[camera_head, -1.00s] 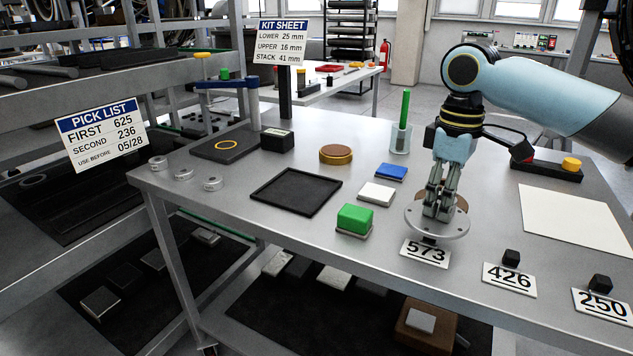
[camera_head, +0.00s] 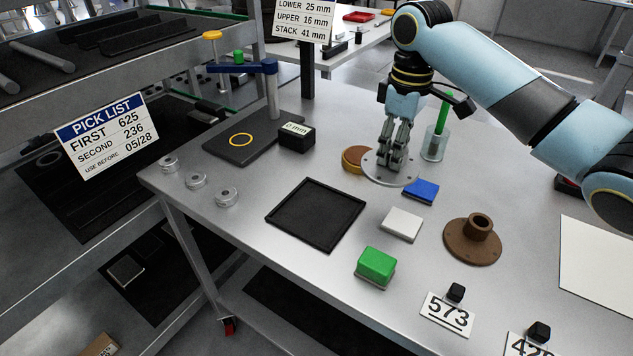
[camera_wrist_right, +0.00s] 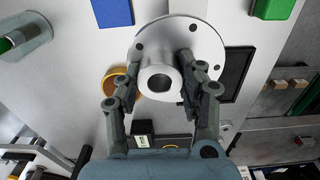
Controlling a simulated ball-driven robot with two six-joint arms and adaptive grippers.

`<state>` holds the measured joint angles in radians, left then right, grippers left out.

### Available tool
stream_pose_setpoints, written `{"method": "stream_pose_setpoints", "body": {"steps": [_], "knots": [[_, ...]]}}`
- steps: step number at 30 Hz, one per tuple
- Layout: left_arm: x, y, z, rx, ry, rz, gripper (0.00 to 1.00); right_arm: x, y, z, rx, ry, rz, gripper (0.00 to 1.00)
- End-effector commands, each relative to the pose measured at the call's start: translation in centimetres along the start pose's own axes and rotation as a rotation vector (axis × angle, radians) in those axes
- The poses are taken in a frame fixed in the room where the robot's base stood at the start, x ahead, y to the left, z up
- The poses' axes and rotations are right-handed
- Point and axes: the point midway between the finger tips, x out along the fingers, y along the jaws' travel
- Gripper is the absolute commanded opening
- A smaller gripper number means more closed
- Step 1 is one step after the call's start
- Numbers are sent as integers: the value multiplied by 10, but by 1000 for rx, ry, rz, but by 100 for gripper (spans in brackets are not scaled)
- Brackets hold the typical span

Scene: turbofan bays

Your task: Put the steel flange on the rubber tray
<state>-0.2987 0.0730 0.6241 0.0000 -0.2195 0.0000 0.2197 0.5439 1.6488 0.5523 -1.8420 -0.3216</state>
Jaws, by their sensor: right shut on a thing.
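The steel flange (camera_head: 376,172) is a grey disc with bolt holes and a central hub. My right gripper (camera_head: 392,160) is shut on its hub and holds it by the brass-coloured disc and the blue block. In the right wrist view the flange (camera_wrist_right: 198,30) shows with its hub between the fingers of my right gripper (camera_wrist_right: 160,80). The black rubber tray (camera_head: 277,220) lies empty on the table, in front and to the left of the held flange. Its dark edge also shows in the right wrist view (camera_wrist_right: 236,75). My left gripper is not seen.
A brown flange (camera_head: 473,250) stands on the table at right. A white block (camera_head: 401,224), green block (camera_head: 376,265) and blue block (camera_head: 421,190) lie right of the tray. A brass-coloured disc (camera_head: 353,158) and clear cup (camera_head: 434,145) are near the gripper. Small metal rings (camera_head: 196,181) line the left edge.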

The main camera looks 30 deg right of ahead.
Motion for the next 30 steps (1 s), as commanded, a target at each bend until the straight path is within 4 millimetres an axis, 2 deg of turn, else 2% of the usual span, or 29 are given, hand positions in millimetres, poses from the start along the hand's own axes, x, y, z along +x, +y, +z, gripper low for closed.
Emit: {"method": "stream_pose_setpoints", "body": {"steps": [1,7,13,21,25,30], "knots": [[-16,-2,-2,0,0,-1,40,-12,-5,-7,-9,0,-5,0],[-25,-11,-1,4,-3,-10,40,-10,-18,-22,-31,-8,-9,0],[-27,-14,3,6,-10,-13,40,16,-46,-53,-34,-9,-13,0],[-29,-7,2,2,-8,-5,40,49,-79,-95,-32,-11,-8,0],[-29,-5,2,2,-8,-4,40,56,-86,-104,-32,-11,-6,0],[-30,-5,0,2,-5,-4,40,72,-87,-105,-31,-14,-6,0]]}}
